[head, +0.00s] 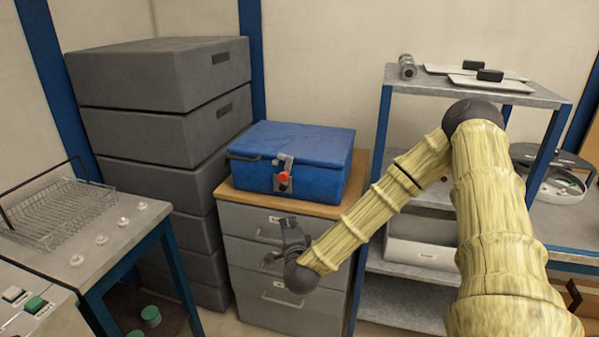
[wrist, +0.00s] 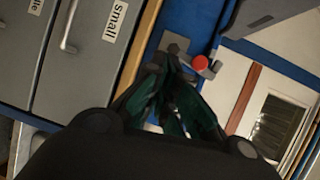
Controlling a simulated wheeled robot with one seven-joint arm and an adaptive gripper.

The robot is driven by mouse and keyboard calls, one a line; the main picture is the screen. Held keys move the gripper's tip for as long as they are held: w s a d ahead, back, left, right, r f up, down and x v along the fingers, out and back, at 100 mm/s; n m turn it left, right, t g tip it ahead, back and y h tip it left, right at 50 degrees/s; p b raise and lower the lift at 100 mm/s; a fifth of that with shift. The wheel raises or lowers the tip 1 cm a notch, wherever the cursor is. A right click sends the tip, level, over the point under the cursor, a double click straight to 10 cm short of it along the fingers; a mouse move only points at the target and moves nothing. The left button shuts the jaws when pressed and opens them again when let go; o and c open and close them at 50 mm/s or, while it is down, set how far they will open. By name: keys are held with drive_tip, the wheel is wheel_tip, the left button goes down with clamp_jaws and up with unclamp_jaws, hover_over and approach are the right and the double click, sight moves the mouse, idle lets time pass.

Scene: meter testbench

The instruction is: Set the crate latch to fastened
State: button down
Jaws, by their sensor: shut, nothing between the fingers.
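The blue crate (head: 320,152) sits with its lid down on a wooden-topped drawer cabinet. Its metal latch (head: 285,161) with a red knob (head: 283,177) is on the front face. The latch plate (wrist: 174,44) and red knob (wrist: 200,62) also show in the wrist view, just beyond the fingertips. I cannot tell the latch's exact setting. My gripper (head: 289,221) is below and in front of the latch, before the top drawer. In the wrist view my gripper (wrist: 169,62) is shut and empty, its tips close to the latch; contact is not clear.
The grey drawers (head: 283,285) have projecting handles below the crate. Stacked grey cases (head: 165,75) stand at left. A metal shelf (head: 540,95) stands at right behind my arm. A table with a wire rack (head: 60,212) is at front left.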

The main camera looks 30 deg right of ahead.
sight(281, 175)
drive_tip(key=d+r+m+h, duration=0.5)
drive_tip(key=d+r, duration=0.3)
drive_tip(key=p+x, duration=0.3)
drive_tip(key=x, duration=0.6)
drive_tip(key=shift+w+f, duration=0.1)
drive_tip(key=shift+w, duration=0.25)
drive_tip(key=shift+w+a+r+p, duration=0.1)
drive_tip(key=shift+w+a+p, duration=0.25)
drive_tip(key=shift+w, duration=0.25)
drive_tip(key=shift+w+a+r+p, duration=0.1)
drive_tip(key=shift+w+a+p, duration=0.25)
drive_tip(key=shift+w, duration=0.2)
drive_tip(key=shift+w+a, duration=0.45)
drive_tip(key=shift+r, duration=0.1)
